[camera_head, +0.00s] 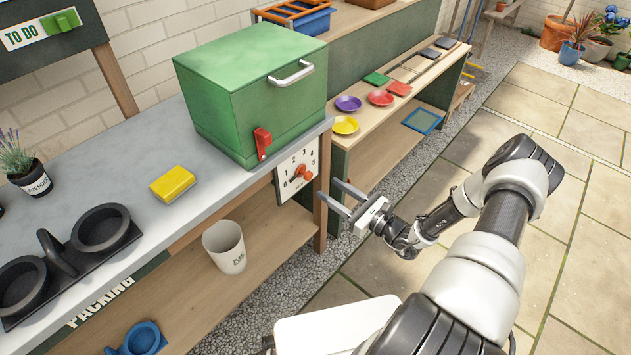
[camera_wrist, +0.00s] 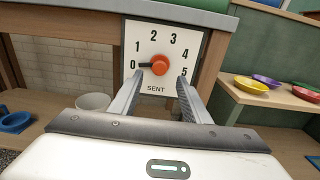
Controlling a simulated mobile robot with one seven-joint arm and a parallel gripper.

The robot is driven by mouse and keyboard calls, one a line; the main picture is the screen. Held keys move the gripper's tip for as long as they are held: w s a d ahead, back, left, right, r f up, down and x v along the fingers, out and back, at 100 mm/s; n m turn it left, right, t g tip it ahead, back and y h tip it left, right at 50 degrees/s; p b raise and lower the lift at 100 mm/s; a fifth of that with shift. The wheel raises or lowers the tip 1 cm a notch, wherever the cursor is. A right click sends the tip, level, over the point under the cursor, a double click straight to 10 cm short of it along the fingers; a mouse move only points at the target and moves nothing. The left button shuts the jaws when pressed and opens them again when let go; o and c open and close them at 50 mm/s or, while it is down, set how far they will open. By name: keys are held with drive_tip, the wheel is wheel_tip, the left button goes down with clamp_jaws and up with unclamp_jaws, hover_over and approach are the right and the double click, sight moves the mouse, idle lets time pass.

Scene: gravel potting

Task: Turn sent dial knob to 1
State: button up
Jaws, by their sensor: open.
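The sent dial (camera_head: 311,160) is a white plate with numbers 0 to 5, on the front of the grey-topped bench below the green box. Its round orange-red knob (camera_head: 303,173) also shows in the wrist view (camera_wrist: 160,66), above the word SENT. The knob's dark pointer (camera_wrist: 144,65) points left at 0. My gripper (camera_head: 328,189) is open and empty, facing the dial. In the wrist view its fingers (camera_wrist: 160,79) lie left and right of the knob and slightly below it. They appear apart from the knob, with a gap in the head view.
The green box (camera_head: 245,95) with a red tap (camera_head: 262,143) stands above the dial. A white cup (camera_head: 226,247) stands on the shelf below left. Colored saucers, including a yellow one (camera_head: 344,125), sit on the neighboring bench at right. The paved floor (camera_head: 570,230) at right is open.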

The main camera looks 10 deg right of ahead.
sight(310, 177)
drive_tip(key=x, duration=0.7)
drive_tip(key=shift+b, duration=0.35)
drive_tip(key=c, duration=1)
